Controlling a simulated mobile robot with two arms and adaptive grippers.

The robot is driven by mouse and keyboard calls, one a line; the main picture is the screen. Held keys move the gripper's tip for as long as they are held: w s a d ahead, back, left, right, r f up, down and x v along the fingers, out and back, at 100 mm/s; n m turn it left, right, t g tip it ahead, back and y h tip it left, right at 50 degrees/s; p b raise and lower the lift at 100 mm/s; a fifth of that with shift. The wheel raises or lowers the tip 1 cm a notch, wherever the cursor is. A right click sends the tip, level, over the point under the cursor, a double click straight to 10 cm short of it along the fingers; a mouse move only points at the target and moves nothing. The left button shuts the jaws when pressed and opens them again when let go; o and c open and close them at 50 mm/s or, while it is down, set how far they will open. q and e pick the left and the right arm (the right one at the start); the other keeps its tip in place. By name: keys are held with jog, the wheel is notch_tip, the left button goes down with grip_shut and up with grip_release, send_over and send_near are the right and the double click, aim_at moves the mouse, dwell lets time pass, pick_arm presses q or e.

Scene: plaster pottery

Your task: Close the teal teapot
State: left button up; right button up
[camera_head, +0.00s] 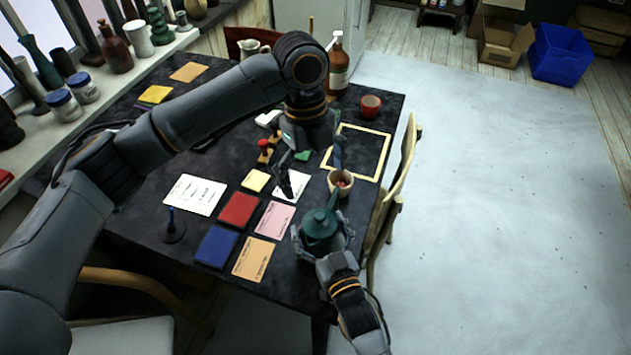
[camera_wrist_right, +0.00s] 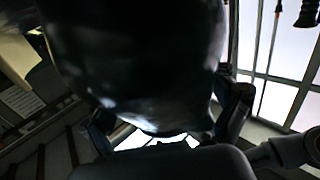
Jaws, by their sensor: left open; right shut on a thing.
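The teal teapot (camera_head: 321,232) is at the near right edge of the dark table in the head view, with its spout toward the cup behind it. A round top with a small knob shows on it; I cannot tell whether the lid is fully seated. My right gripper (camera_head: 323,243) is shut around the teapot's body from the near side. In the right wrist view, the dark rounded teapot body (camera_wrist_right: 140,50) fills the upper middle between the fingers. My left gripper (camera_head: 312,168) is open and empty above the table, behind and slightly left of the teapot.
A small cup with reddish contents (camera_head: 341,182) stands just behind the teapot. Notepads and cards, including a pink card (camera_head: 274,219) and an orange card (camera_head: 253,259), lie to its left. A wooden chair (camera_head: 402,165) stands at the table's right side. A pale frame (camera_head: 372,134) lies farther back.

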jog(key=o, duration=1.5)
jog(key=shift+c, duration=0.2)
jog(key=v, duration=1.2)
jog(key=shift+f, duration=0.1)
